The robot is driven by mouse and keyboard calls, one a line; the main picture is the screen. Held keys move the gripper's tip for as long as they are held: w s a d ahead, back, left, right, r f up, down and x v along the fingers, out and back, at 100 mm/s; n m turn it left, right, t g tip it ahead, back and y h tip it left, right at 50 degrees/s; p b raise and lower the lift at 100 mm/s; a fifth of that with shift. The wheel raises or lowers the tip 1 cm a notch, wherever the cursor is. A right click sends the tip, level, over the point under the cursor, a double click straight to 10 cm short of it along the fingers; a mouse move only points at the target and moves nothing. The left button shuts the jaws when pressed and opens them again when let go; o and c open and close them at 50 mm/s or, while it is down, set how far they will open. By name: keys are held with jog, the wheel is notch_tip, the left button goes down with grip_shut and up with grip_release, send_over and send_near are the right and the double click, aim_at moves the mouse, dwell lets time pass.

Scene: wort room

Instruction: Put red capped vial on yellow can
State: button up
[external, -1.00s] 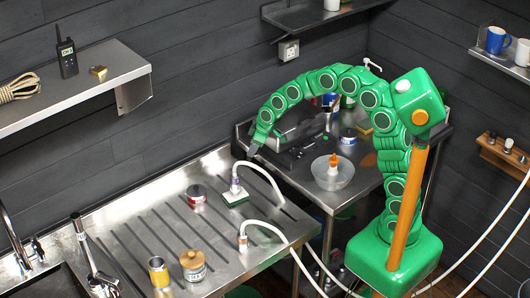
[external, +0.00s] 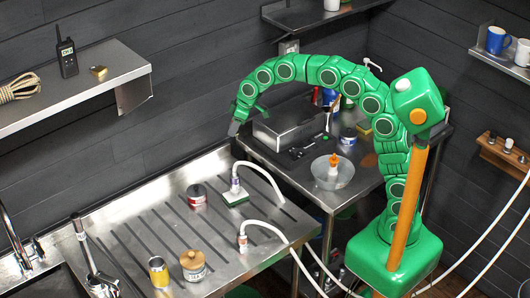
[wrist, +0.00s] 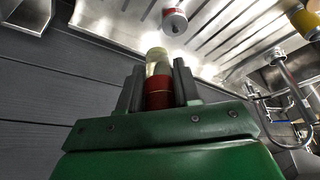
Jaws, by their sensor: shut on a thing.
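My gripper (external: 234,128) is above the back edge of the steel drainboard. In the wrist view, my gripper (wrist: 158,92) is shut on the red capped vial (wrist: 158,65), with the red cap between the fingers and the clear, yellowish body sticking out beyond them. In the external view the vial cannot be made out. The yellow can (external: 158,273) stands upright at the front left of the drainboard, well apart from my gripper. It also shows at the top right corner of the wrist view (wrist: 306,24).
A jar with a wooden lid (external: 193,264) stands close right of the yellow can. A tap (external: 92,255) rises at the left.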

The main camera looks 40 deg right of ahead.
jog(key=s+a+n+g, duration=0.1)
jog(key=s+a+n, duration=0.1)
jog(key=s+a, duration=0.9)
jog(key=s+a+n+g+y, duration=0.1)
jog(key=s+a+n, duration=0.2)
jog(key=s+a, duration=0.75)
jog(key=s+a+n, duration=0.2)
jog(key=s+a, duration=0.3)
jog(key=a, duration=1.2)
send_over(156, 263)
jog(key=shift+d+f, duration=0.15)
jog(key=shift+f, duration=7.2)
jog(key=shift+f, duration=0.1)
